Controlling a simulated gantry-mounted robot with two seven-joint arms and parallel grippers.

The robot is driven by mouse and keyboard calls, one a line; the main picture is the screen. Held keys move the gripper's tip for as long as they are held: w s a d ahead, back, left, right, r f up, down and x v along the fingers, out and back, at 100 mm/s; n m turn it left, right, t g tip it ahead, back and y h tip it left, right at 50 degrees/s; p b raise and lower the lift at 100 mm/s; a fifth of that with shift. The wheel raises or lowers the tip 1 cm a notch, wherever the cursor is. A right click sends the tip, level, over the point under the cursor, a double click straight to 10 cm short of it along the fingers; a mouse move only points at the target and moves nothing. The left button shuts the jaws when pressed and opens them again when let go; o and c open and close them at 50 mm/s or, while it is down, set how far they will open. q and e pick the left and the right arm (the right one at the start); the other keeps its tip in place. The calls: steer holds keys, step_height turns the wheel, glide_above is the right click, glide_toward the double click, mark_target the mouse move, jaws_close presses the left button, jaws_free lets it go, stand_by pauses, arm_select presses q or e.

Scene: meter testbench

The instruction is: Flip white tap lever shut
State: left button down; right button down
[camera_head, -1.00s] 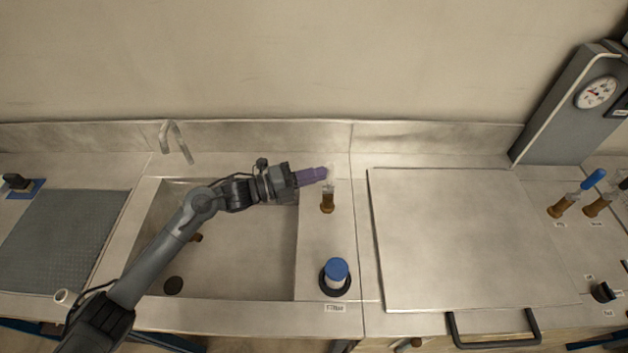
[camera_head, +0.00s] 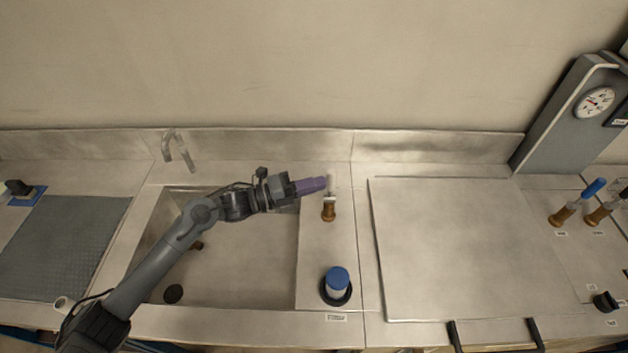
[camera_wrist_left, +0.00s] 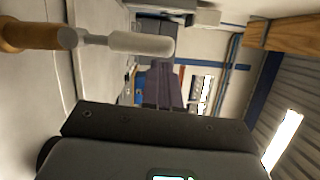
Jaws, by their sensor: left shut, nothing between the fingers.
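The tap has a brass-brown body (camera_head: 328,212) on the bench strip right of the sink. Its white lever (camera_head: 331,186) stands up from the body, pale and partly hidden by my fingertips in the head view. In the left wrist view the brass body (camera_wrist_left: 30,38) is at upper left, and the white lever (camera_wrist_left: 140,44) extends in line from it. My left gripper (camera_head: 324,184) has purple fingers, shut and empty, at the lever's left side. The fingers show beside the lever in the wrist view (camera_wrist_left: 163,85); I cannot tell if they touch it. My right gripper is not in view.
The sink (camera_head: 240,285) lies under my left arm, with a curved faucet (camera_head: 180,150) behind it. A blue-capped container (camera_head: 337,281) stands in front of the tap. A flat metal panel (camera_head: 470,250) lies right. Blue-levered (camera_head: 594,187) taps stand at far right.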

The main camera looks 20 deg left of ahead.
arm_select(q)
steer(key=s+d+v, duration=0.1)
steer(key=v, duration=1.1)
steer(key=shift+s, duration=0.35)
